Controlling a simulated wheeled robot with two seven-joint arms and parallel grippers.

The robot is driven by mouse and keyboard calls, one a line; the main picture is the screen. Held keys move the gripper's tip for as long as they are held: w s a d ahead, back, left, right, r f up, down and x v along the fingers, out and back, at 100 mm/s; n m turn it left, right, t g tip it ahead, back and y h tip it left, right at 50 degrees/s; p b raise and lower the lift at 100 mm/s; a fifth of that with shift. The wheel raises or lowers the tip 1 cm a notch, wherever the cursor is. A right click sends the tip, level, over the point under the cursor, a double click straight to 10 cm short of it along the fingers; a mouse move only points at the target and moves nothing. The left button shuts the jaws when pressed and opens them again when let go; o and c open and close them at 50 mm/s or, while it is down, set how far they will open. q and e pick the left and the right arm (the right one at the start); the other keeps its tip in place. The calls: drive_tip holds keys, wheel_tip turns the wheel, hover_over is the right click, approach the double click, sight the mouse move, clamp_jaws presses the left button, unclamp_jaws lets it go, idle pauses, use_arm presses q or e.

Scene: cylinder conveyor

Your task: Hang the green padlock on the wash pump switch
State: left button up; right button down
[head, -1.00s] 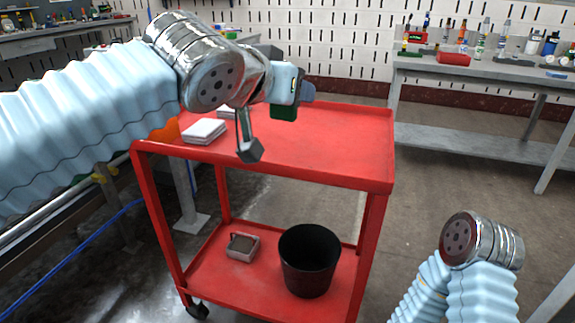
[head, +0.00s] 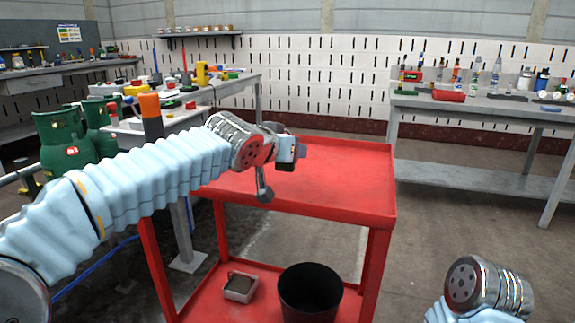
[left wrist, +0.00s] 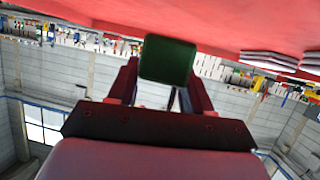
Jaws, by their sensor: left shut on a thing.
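My left gripper (head: 297,149) is above the red trolley's top, pointing away from me. In the left wrist view its two dark red fingers (left wrist: 163,90) are shut on the green padlock (left wrist: 167,60). The padlock's flat green body shows between and beyond the fingertips; its shackle is not clear. In the head view the padlock is only a small dark patch (head: 285,166) under the gripper. I cannot pick out the wash pump switch in either view. Of my right arm only a wrist joint shows, at the lower right of the head view; its gripper is outside the picture.
The red trolley (head: 345,190) has a bare top right of my left arm. Its lower shelf holds a black bucket (head: 310,292) and a small grey tray (head: 240,287). Green gas cylinders (head: 62,140) and an orange-topped post (head: 150,105) stand left. A grey bench (head: 500,105) stands right.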

use_arm(q)
drive_tip(key=f, duration=0.1)
drive_tip(key=f+b, duration=0.1)
drive_tip(key=f, duration=0.1)
drive_tip(key=shift+w+f, duration=0.2)
drive_tip(key=shift+f, duration=0.05)
drive_tip(key=shift+f, duration=0.2)
drive_tip(key=o, duration=1.2)
drive_tip(key=shift+r, duration=0.1)
